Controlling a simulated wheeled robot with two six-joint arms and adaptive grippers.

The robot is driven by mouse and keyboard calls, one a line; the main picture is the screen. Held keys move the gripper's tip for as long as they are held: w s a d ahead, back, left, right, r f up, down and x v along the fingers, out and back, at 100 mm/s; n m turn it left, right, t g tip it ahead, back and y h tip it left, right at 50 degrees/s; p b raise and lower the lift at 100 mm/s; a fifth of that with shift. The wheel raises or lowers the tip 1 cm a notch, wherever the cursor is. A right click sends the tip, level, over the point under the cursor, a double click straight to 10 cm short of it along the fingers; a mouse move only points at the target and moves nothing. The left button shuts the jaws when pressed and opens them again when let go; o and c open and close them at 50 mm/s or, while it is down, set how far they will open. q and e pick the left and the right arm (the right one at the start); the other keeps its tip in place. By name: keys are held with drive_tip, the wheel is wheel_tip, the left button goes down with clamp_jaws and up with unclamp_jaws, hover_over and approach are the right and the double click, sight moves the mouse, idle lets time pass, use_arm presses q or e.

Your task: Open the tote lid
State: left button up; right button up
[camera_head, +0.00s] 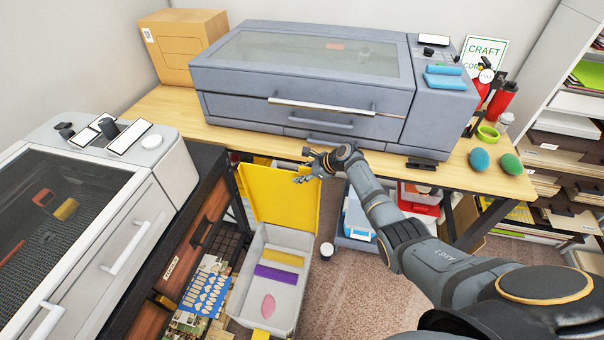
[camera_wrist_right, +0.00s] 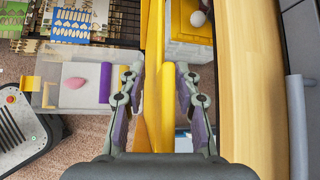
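The grey tote (camera_head: 233,300) stands on the floor between the benches, its yellow lid (camera_head: 280,195) raised upright at the back side. Inside lie a yellow block (camera_head: 283,258), a purple block (camera_head: 276,274) and a pink oval piece (camera_head: 268,305). My right gripper (camera_head: 303,166) is at the lid's upper right part. In the right wrist view, its fingers (camera_wrist_right: 160,72) are apart, with the lid's yellow edge (camera_wrist_right: 167,100) showing in the gap and space on both sides. Whether the lid lies between the fingers or beyond them is unclear. My left gripper is not in view.
A wooden bench (camera_head: 180,112) carrying a large grey machine (camera_head: 300,75) is just behind the lid. A light grey machine (camera_head: 110,225) stands at left. Patterned sheets (camera_head: 205,290) lie left of the tote. Carpet (camera_head: 345,290) is clear to its right.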

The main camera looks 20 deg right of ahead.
drive_tip(key=v, duration=1.2)
drive_tip(key=shift+d, duration=0.1)
